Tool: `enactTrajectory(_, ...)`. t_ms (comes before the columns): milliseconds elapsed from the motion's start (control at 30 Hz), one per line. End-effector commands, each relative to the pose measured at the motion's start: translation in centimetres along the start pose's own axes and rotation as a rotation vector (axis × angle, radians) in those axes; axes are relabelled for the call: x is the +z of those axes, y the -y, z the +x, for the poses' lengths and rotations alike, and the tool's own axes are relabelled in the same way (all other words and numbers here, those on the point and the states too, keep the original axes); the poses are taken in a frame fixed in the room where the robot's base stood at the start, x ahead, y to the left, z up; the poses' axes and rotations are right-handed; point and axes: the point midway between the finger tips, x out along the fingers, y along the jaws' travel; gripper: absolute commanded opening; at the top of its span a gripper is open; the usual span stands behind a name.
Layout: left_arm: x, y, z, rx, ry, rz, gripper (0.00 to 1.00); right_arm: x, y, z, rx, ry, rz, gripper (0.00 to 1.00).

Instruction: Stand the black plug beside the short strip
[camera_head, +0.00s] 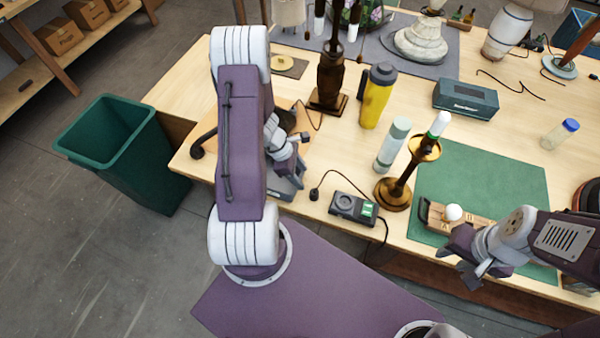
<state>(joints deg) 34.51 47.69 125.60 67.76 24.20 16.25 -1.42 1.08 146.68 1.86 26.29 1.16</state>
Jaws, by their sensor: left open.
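A small black plug-like piece (314,194) lies near the table's front edge, on a thin dark cord beside a grey box with a green display (352,207). Another small dark cord end (305,137) lies near the dark wooden lamp (331,80). A black end (197,152) hangs at the table's left edge. I cannot tell which is the task's plug. A grey piece (287,188) partly shows under my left arm; I cannot tell if it is the short strip. My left gripper (291,163) is open above it. My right gripper (462,262) is by the green mat's front; its jaw gap is unclear.
A green bin (120,150) stands left of the table.

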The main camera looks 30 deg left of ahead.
Motion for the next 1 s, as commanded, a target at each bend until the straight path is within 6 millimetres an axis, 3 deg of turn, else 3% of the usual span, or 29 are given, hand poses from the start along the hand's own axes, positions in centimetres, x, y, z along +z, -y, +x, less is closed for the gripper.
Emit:
enactTrajectory(67,0.1,0.0,-0.1,-0.002,-0.001,0.011,0.53,0.0,0.0,0.0,0.000,0.000,0.000,0.36)
enactTrajectory(167,2.5,0.8,-1.6,-0.027,-0.018,0.226,0.53,0.0,0.0,0.0,0.000,0.000,0.000,0.36)
enactTrajectory(333,8.9,5.7,-6.8,-0.148,-0.114,1.106,0.53,0.0,0.0,0.0,0.000,0.000,0.000,0.36)
enactTrajectory(400,10.1,7.6,-8.7,-0.198,-0.166,1.443,0.53,0.0,0.0,0.0,0.000,0.000,0.000,0.36)
enactTrajectory(533,10.9,9.4,-11.0,-0.258,-0.254,1.870,0.53,0.0,0.0,0.0,0.000,0.000,0.000,0.36)
enactTrajectory(633,11.0,9.8,-11.7,-0.278,-0.288,2.005,0.53,0.0,0.0,0.0,0.000,0.000,0.000,0.36)
enactTrajectory(867,11.0,9.7,-11.8,-0.283,-0.293,2.021,0.53,0.0,0.0,0.0,0.000,0.000,0.000,0.36)
enactTrajectory(1000,10.3,9.7,-10.1,-0.283,-0.293,2.019,0.53,0.2,0.0,1.8,0.000,0.000,0.000,0.36)
